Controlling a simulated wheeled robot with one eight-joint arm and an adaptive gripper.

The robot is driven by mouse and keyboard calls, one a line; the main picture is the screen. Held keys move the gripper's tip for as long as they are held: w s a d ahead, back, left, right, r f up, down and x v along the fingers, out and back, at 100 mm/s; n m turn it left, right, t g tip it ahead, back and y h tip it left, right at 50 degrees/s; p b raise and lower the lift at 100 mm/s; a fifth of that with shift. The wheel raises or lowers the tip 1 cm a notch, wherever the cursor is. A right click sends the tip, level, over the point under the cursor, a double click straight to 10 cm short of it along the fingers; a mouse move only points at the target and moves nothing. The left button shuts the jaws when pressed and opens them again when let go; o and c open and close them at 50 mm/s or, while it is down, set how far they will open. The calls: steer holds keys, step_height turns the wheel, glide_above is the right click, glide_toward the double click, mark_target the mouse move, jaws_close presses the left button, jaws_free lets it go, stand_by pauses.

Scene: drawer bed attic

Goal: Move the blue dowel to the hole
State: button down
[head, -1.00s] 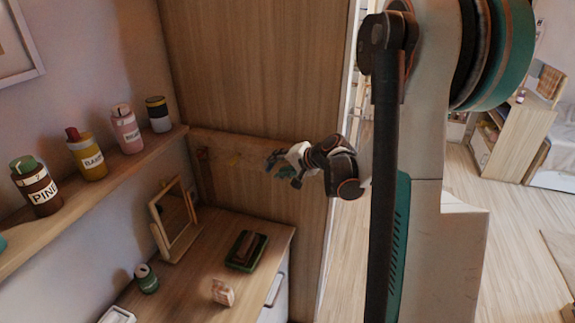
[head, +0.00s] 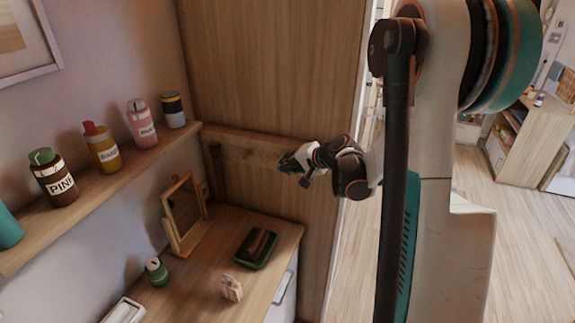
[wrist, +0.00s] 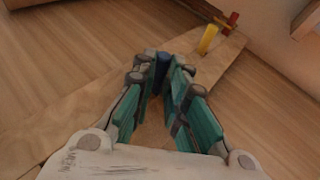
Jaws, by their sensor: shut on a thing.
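My gripper (wrist: 160,82) has teal fingers, shut on the blue dowel (wrist: 161,68), which shows between the fingertips in the wrist view. The dowel is in front of a wooden rail (wrist: 225,62); I cannot tell whether it touches the rail or is in it. A yellow dowel (wrist: 208,39) and a red dowel (wrist: 231,20) stick out of the rail further along. The hole is not visible, and the fingers hide part of the rail.
Below is a wooden desk (head: 215,235) with a small framed mirror (head: 184,212), a dark green tray (head: 248,262), a green can (head: 156,271) and a small patterned box (head: 231,288). A shelf (head: 120,175) with several bottles runs along the left wall.

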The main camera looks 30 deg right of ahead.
steer(key=shift+s+a, duration=0.15)
steer(key=shift+s+a, duration=0.2)
steer(key=shift+a, duration=0.05)
steer(key=shift+s+a, duration=0.2)
steer(key=shift+a, duration=0.1)
steer(key=shift+s+a, duration=0.2)
steer(key=shift+a, duration=0.05)
steer(key=shift+s+a+b, duration=0.4)
steer(key=shift+s+a, duration=0.45)
steer(key=shift+a, duration=0.2)
steer(key=shift+s+a, duration=0.2)
steer(key=shift+a, duration=0.1)
steer(key=shift+s+a, duration=0.25)
steer(key=shift+a, duration=0.05)
steer(key=shift+d, duration=0.1)
